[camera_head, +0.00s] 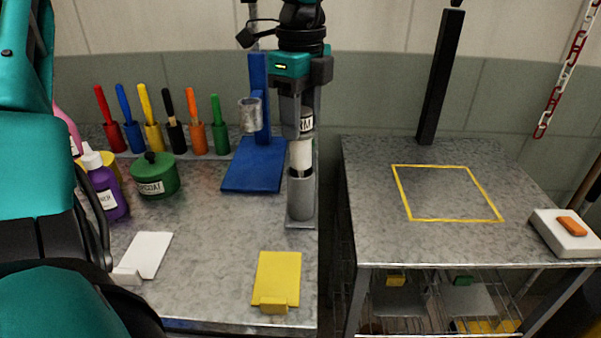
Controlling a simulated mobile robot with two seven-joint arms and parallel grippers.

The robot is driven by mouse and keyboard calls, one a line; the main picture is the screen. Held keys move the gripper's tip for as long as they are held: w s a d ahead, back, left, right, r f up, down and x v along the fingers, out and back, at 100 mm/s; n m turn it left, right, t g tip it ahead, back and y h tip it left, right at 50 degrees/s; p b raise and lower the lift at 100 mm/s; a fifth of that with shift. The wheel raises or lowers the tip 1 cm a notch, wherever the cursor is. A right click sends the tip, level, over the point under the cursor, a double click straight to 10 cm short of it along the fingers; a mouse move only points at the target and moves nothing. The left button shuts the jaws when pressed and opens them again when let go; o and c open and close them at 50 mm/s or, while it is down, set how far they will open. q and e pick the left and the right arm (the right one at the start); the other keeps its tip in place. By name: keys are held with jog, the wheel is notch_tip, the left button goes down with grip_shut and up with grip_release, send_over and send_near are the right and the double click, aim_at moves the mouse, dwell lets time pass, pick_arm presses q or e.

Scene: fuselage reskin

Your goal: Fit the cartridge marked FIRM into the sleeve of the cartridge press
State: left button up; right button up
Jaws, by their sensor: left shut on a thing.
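My left gripper (298,110) reaches down from the top centre and is shut on a white cartridge (301,154). The cartridge is upright; its label (307,121) is partly hidden by the fingers, so the whole word cannot be read. A dark band shows at its lower end. Directly below and in line stands a grey cylinder (301,198), apparently the sleeve of the cartridge press, at the right edge of the left bench. The dark band meets the top of the cylinder; I cannot tell how far the cartridge is inside. My right gripper is not in view.
A blue stand (254,165) with a metal cup (251,114) is close left. Coloured holders, a green pot (154,176) and a purple bottle (105,190) stand farther left. A yellow plate (278,277) lies in front. A gap separates the right table (375,225), whose yellow-outlined area is clear.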

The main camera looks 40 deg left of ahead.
pick_arm(q)
jog(key=shift+r+p, duration=0.8)
jog(key=shift+r, duration=0.65)
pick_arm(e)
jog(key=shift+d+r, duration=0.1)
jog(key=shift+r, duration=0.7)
pick_arm(q)
jog(key=shift+r+p, duration=0.7)
jog(key=shift+r, duration=0.8)
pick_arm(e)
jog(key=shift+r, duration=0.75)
pick_arm(q)
jog(key=w+a+r+n, duration=0.1)
jog(key=a+r+n, duration=0.1)
jog(key=a, duration=0.4)
jog(key=w+a+r+n+p, duration=0.1)
jog(key=a+r+n, duration=0.1)
jog(key=a+r, duration=0.2)
jog(key=w+a+r+n+p, duration=0.1)
jog(key=w+a+r+n, duration=0.1)
jog(key=a, duration=0.6)
jog(key=shift+a+r, duration=0.2)
jog(key=shift+r, duration=0.45)
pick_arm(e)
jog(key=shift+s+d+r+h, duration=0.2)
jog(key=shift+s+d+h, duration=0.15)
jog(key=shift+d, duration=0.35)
